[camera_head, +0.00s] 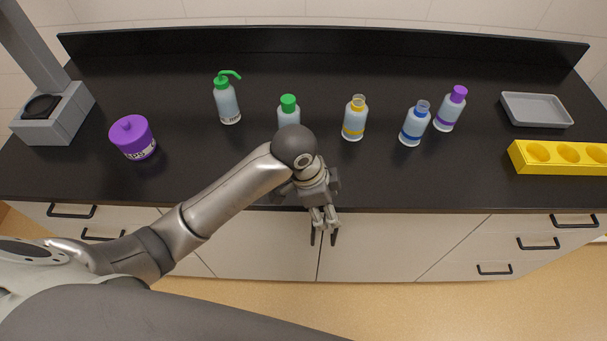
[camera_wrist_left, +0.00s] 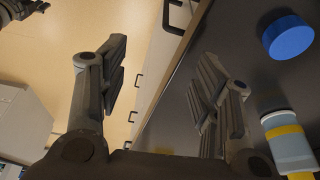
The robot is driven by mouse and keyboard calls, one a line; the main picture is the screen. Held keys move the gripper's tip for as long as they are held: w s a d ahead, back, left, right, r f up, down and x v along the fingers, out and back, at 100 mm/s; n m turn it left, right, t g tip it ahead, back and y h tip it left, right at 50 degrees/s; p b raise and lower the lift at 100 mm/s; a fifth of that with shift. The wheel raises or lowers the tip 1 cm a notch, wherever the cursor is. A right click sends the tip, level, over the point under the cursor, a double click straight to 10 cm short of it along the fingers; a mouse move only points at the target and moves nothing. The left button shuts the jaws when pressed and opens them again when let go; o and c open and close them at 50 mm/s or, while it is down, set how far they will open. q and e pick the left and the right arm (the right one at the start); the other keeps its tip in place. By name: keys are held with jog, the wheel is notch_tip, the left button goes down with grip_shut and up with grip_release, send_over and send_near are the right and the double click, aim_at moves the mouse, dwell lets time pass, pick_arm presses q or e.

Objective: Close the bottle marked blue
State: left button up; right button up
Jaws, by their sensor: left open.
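The bottle marked blue (camera_head: 412,128) stands upright on the black counter, right of the middle in the head view. Its neck is uncapped. A round blue cap (camera_wrist_left: 288,37) lies on the counter at the upper right of the left wrist view; I cannot make it out in the head view. My left gripper (camera_head: 323,237) is open and empty, pointing down in front of the counter's front edge. Its fingers also show apart in the left wrist view (camera_wrist_left: 163,70). A dark gripper-like part, likely my right gripper (camera_wrist_left: 22,9), shows at that view's upper left corner, its jaws unclear.
An uncapped yellow-banded bottle (camera_head: 354,120) stands left of the blue one, a purple-capped bottle (camera_head: 449,110) right of it. A green-capped bottle (camera_head: 288,112) is partly behind my arm. A wash bottle (camera_head: 227,102), purple jar (camera_head: 132,138), grey tray (camera_head: 536,109) and yellow rack (camera_head: 560,163) stand farther out.

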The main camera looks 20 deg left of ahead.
pick_arm(q)
jog(key=w+a+r+m, duration=0.1)
jog(key=w+a+r+m+y, duration=0.1)
jog(key=w+r, duration=0.1)
jog(key=w+a+r+m+y, duration=0.1)
jog(key=w, duration=0.1)
jog(key=shift+w+r+g, duration=0.2)
jog(key=shift+r+g, duration=0.05)
jog(key=shift+g, duration=0.15)
jog(key=w+a+r+m+y, duration=0.1)
jog(key=w+a+r, duration=0.2)
jog(key=r, duration=0.1)
jog(key=shift+a+r+g, duration=0.15)
jog(key=shift+a+g, duration=0.15)
jog(key=shift+a, duration=0.05)
jog(key=shift+w, duration=0.1)
jog(key=shift+f+p, duration=0.55)
jog(key=shift+f, duration=2.25)
